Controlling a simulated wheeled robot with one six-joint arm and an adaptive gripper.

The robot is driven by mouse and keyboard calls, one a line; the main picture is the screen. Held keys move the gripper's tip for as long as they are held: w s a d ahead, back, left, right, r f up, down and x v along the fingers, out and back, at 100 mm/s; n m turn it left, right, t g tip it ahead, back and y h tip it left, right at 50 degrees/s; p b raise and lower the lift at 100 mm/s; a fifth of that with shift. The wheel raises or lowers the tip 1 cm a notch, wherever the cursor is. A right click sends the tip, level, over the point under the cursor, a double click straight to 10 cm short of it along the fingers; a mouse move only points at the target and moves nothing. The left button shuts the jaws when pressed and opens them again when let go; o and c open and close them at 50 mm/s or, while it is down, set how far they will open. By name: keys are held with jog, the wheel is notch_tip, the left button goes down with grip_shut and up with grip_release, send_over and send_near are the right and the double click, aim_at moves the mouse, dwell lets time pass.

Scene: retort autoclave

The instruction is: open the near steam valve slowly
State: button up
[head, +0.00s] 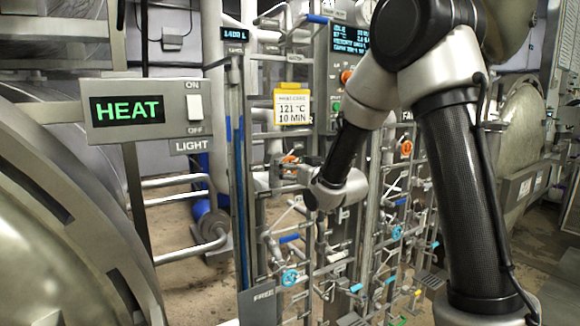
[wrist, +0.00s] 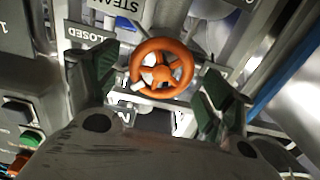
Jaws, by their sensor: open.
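The near steam valve is an orange handwheel (wrist: 162,68), seen close up in the wrist view under a sign reading "STEAM" (wrist: 116,4). In the head view an orange wheel (head: 290,159) shows just left of my gripper, partly hidden by it. My gripper (wrist: 152,92) is open, with one dark finger on each side of the wheel. I cannot tell whether the fingers touch the rim. In the head view my gripper (head: 300,172) is small and its fingers are hard to make out. A "CLOSED" plate (wrist: 90,36) is left of the wheel.
A panel reading "HEAT" (head: 128,110) with a light switch stands at the left. A yellow card (head: 292,106) hangs above the valve. Another orange wheel (head: 406,148) and blue wheels (head: 290,277) sit on the pipe racks. Pipes and rails crowd the space around my gripper.

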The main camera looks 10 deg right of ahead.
jog(key=shift+x, duration=0.95)
jog(key=c, duration=1)
jog(key=shift+c, duration=0.2)
